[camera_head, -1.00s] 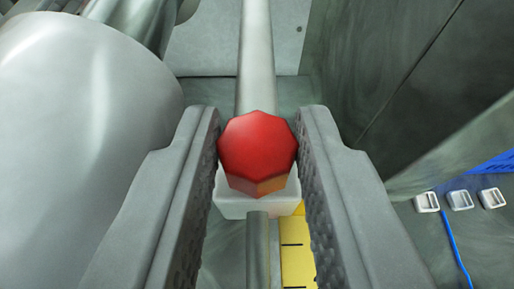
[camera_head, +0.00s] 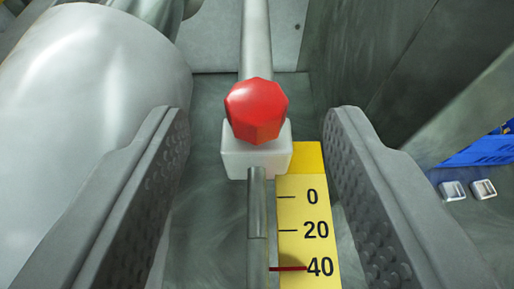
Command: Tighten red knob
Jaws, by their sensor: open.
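The red knob (camera_head: 256,110) is faceted and sits on a white block (camera_head: 256,158) near the middle of the view. My gripper (camera_head: 256,115) is open, with one grey textured finger on each side of the knob. Clear gaps show between the knob and both fingers, so neither touches it. A yellow scale (camera_head: 305,215) marked 0, 20 and 40 runs down from the block, and a dark red line (camera_head: 288,269) lies at the 40 mark. A grey metal rod (camera_head: 257,225) runs beside the scale.
A large pale grey rounded body (camera_head: 90,120) fills the left. A pale pipe (camera_head: 256,40) rises behind the knob. A dark green wall (camera_head: 420,80) stands at right, with a blue object (camera_head: 480,151) and small silver fittings (camera_head: 484,189) at the right edge.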

